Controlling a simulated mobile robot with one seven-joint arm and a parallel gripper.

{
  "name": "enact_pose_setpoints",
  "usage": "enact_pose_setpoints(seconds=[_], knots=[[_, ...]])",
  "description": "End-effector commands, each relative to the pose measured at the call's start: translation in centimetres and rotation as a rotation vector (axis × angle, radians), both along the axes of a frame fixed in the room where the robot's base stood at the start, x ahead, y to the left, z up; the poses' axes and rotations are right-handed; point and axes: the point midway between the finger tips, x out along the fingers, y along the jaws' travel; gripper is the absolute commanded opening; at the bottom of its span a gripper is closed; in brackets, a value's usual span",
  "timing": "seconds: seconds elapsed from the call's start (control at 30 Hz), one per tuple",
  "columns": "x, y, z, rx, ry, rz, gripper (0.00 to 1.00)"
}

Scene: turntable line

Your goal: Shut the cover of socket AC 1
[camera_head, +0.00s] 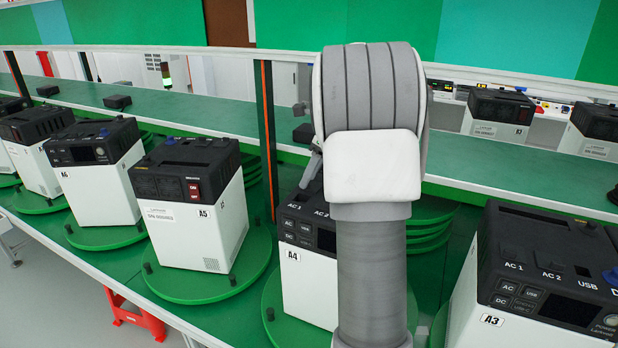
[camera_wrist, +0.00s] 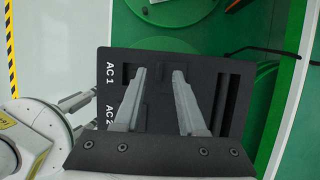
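Unit A4 (camera_head: 307,287) is a white box with a black top, standing on a green round plate behind my arm. Its AC 1 label (camera_head: 295,207) shows at the top left; my arm hides much of the right side. In the wrist view the black top (camera_wrist: 225,66) fills the middle, with the AC 1 label (camera_wrist: 110,73) at its left edge and AC 2 below. My gripper (camera_wrist: 159,73) is over this top, its two grey fingers apart with nothing seen between them. The fingertips are level with the AC 1 label. I cannot make out the cover's position.
Unit A5 (camera_head: 190,225) stands left of A4 and unit A3 (camera_head: 485,320) to the right, both close by. More units stand further left. A green shelf (camera_head: 170,104) with a pale edge runs behind. A red stool (camera_head: 135,315) is on the floor.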

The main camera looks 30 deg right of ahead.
Motion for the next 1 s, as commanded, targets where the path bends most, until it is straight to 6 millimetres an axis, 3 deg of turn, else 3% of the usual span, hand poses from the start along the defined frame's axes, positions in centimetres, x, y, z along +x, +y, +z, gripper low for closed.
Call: enact_pose_setpoints(seconds=[0.4, 0.63, 1.0], knots=[[0.34, 0.23, -0.96, 0.001, 0.0, 0.0, 0.4], [0.32, 0.22, -0.93, 0.0, 0.0, 0.0, 0.0], [0.31, 0.21, -0.9, 0.0, 0.0, 0.0, 0.0]])
